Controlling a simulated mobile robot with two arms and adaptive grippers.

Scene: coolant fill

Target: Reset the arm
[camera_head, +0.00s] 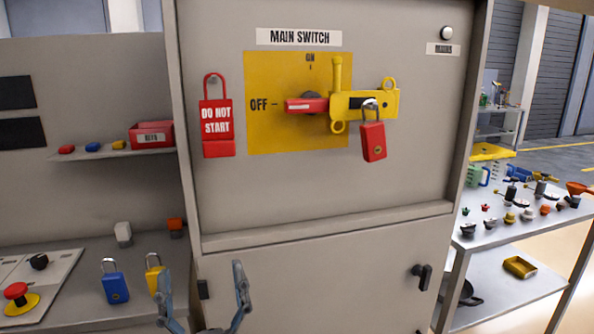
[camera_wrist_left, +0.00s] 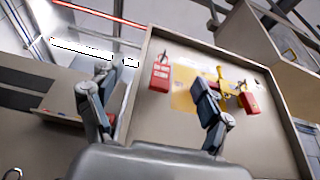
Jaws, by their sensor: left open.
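My left gripper (camera_head: 205,300) is open and empty at the bottom of the head view, in front of the cabinet's lower part. Its two fingers also show wide apart in the left wrist view (camera_wrist_left: 155,112). The main switch handle (camera_head: 306,105) is red and points left to OFF on a yellow plate (camera_head: 265,130). A yellow hasp (camera_head: 350,104) sits right of the handle, with a red padlock (camera_head: 373,141) hanging from it. A red DO NOT START tag (camera_head: 216,120) hangs left of the plate. My right gripper is not in view.
A blue padlock (camera_head: 115,287) and a yellow padlock (camera_head: 154,273) stand on the left bench, near a red stop button (camera_head: 16,292). A shelf holds a red keys box (camera_head: 152,134). A table (camera_head: 490,235) at right holds several small parts.

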